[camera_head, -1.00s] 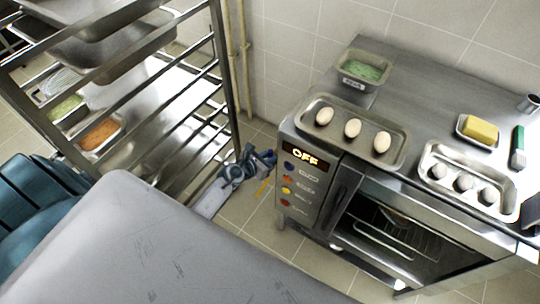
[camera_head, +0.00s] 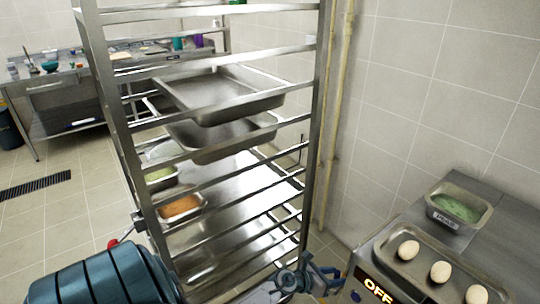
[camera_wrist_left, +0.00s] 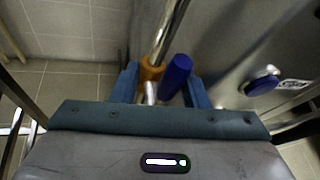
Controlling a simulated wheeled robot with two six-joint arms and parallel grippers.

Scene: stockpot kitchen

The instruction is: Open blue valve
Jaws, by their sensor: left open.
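In the left wrist view, a dark blue valve handle (camera_wrist_left: 177,74) stands close to a metal pipe (camera_wrist_left: 172,28). My left gripper (camera_wrist_left: 160,88) is open, and the blue handle lies between its two fingers, nearer the right one. I cannot tell whether they touch. An orange part (camera_wrist_left: 151,69) sits on the pipe beside the blue handle, near the left finger. In the head view my left gripper (camera_head: 318,279) shows low in the middle, between the rack and the oven; the valve cannot be made out clearly there. My right gripper is not in view.
A metal rack (camera_head: 322,120) with trays stands left of the gripper. The oven's display panel (camera_head: 377,288) is close on the right, with a tray of eggs (camera_head: 380,247) above. A round blue knob (camera_wrist_left: 262,81) projects from a metal panel right of the gripper.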

